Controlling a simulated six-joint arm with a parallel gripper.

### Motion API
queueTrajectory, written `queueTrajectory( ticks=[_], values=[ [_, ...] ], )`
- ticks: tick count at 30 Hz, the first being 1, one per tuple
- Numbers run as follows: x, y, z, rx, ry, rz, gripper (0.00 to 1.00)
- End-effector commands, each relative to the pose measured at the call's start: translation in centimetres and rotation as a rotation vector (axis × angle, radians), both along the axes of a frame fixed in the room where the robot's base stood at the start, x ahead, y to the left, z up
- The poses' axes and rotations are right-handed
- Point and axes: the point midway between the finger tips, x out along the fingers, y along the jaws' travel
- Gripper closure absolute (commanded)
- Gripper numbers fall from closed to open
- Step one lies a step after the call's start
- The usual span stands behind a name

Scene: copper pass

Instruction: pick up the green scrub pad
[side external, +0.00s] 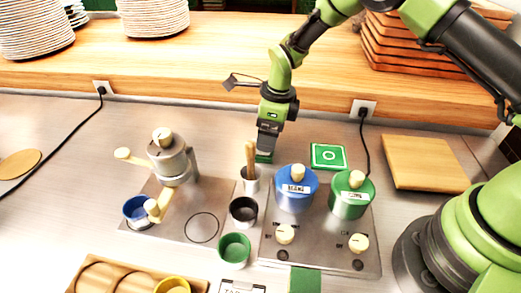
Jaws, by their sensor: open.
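A small dark green block, which looks like the scrub pad (264,158), shows on the grey counter behind the cup of wooden sticks. My gripper (266,150) points down right over it, with its fingertips at or around the block. My gripper is open; the fingers hide the pad's upper part, and I cannot tell whether they touch it.
A cup with wooden sticks (250,182) stands close in front of my gripper. A blue pot (296,192) and a green pot (350,200) stand on a burner plate to the right. A grinder-like machine (170,158) stands left.

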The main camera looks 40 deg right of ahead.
Motion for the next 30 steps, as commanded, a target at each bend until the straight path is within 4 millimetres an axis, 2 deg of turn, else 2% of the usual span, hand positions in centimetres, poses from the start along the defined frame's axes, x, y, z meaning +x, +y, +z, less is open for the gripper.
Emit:
queueTrajectory(
  ticks=[12,21,28,30],
  values=[
    [0.9,1.5,-4.8,0.001,0.001,0.001,0.21],
    [1.0,1.6,-5.2,0.001,-0.001,0.001,0.21],
    [1.0,1.6,-5.2,0.001,-0.001,0.001,0.74],
    [1.0,1.6,-5.1,0.001,-0.001,0.001,0.75]
  ],
)
